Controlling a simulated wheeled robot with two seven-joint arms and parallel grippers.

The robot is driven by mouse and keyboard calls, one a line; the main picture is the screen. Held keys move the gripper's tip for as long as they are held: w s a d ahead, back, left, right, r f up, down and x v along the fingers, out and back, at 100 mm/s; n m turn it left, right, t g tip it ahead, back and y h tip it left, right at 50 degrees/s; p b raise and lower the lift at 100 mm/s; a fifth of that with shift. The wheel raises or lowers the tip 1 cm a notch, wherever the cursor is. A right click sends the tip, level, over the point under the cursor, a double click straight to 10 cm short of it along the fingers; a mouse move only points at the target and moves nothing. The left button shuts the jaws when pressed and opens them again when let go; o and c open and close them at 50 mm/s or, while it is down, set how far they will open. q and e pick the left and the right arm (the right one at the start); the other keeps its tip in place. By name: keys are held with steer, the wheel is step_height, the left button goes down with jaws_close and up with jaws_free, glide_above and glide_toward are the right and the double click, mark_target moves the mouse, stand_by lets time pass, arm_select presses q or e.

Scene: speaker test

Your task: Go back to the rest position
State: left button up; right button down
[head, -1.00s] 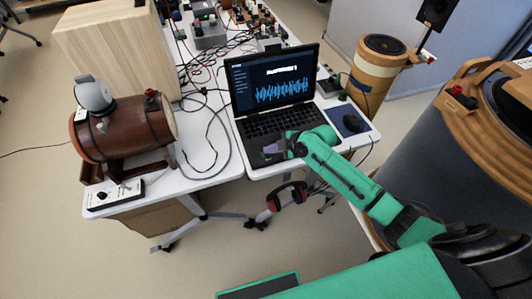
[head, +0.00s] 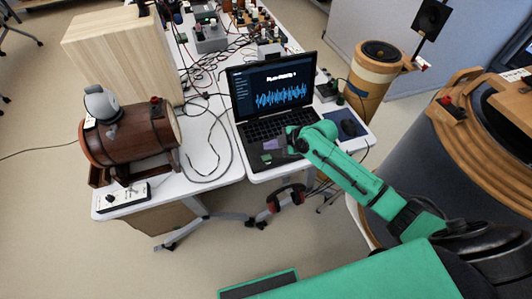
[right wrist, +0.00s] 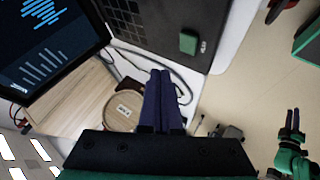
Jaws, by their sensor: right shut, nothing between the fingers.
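My right arm reaches in from the right in the head view. Its right gripper (head: 272,146) is over the near edge of the laptop (head: 262,128) and holds nothing. In the right wrist view the two dark purple fingers (right wrist: 160,75) are pressed together, shut and empty. The laptop shows a blue waveform and also shows in the right wrist view (right wrist: 165,22). My left gripper (right wrist: 292,118) is small at the right edge of the right wrist view, away from the table; its jaw opening is unclear. It is not in the head view.
A small green block (right wrist: 188,43) lies on the laptop's palm rest. A wooden barrel speaker (head: 125,132) stands left, a tall wooden speaker (head: 378,75) right. Red and black headphones (head: 287,198) hang by the table's front edge. Cables lie between barrel and laptop.

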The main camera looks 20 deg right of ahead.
step_height(320, 180, up, 2)
steer(key=shift+r+p, duration=0.15)
steer(key=shift+p, duration=0.4)
